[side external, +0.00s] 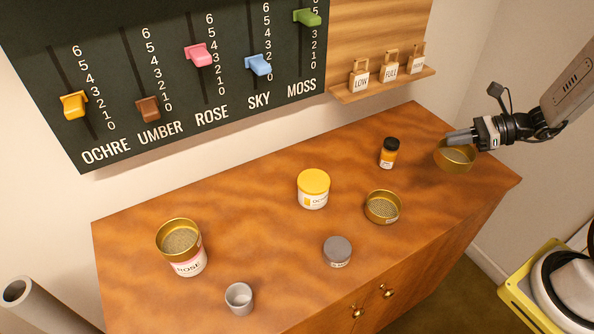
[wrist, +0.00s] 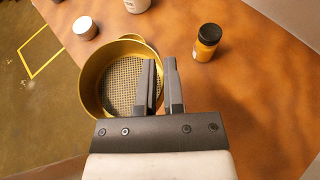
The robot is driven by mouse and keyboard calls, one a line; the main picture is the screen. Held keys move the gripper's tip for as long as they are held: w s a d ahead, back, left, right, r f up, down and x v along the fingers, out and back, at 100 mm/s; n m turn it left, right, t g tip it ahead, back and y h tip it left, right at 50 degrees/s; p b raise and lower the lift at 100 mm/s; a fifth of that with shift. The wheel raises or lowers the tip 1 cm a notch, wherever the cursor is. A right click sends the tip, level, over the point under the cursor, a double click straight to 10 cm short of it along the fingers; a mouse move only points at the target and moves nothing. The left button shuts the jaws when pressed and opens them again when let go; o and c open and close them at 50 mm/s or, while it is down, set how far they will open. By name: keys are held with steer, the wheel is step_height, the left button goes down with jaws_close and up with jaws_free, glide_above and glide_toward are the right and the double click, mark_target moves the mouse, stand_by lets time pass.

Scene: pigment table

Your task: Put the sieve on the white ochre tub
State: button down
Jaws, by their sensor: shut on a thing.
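My gripper (side external: 462,137) is at the right end of the table, shut on the rim of a round brass sieve (side external: 455,160). In the wrist view the fingers (wrist: 160,85) pinch the sieve's wall, and its mesh floor (wrist: 122,78) shows open and empty. The sieve looks roughly level; its exact height over the table is hard to tell. The white ochre tub (side external: 313,197) stands upright mid-table, left of my gripper, with a yellow lid on. A second brass sieve (side external: 383,209) lies on the table to the right of that tub. A third sieve (side external: 179,241) sits on the rose tub (side external: 188,263).
An orange bottle with a black cap (side external: 389,153) stands between the ochre tub and my gripper, farther back. A grey-lidded tub (side external: 337,252) and a small grey cup (side external: 239,298) are near the front edge.

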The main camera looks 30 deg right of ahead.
steer(key=w+a+r+n+g+y, duration=0.1)
steer(key=w+a+r+n+g, duration=0.1)
steer(key=a, duration=0.9)
steer(key=w+a+r+n+g+y, duration=0.2)
steer(key=a+n+g, duration=0.3)
steer(key=a, duration=0.7)
steer(key=shift+w+a+r+g, duration=0.15)
steer(key=shift+a+r+g, duration=0.15)
steer(key=shift+r, duration=0.45)
steer(key=w+a+f, duration=0.1)
steer(key=w+f, duration=0.2)
steer(key=w, duration=0.1)
steer(key=w+a+f, duration=0.1)
steer(key=w+f, duration=0.1)
steer(key=w, duration=0.2)
steer(key=w+a+f, duration=0.1)
steer(key=w+f, duration=0.2)
steer(key=w, duration=0.1)
steer(key=shift+w+f, duration=0.25)
steer(key=shift+f, duration=0.05)
steer(key=shift+w+f, duration=0.35)
steer(key=shift+f, duration=0.05)
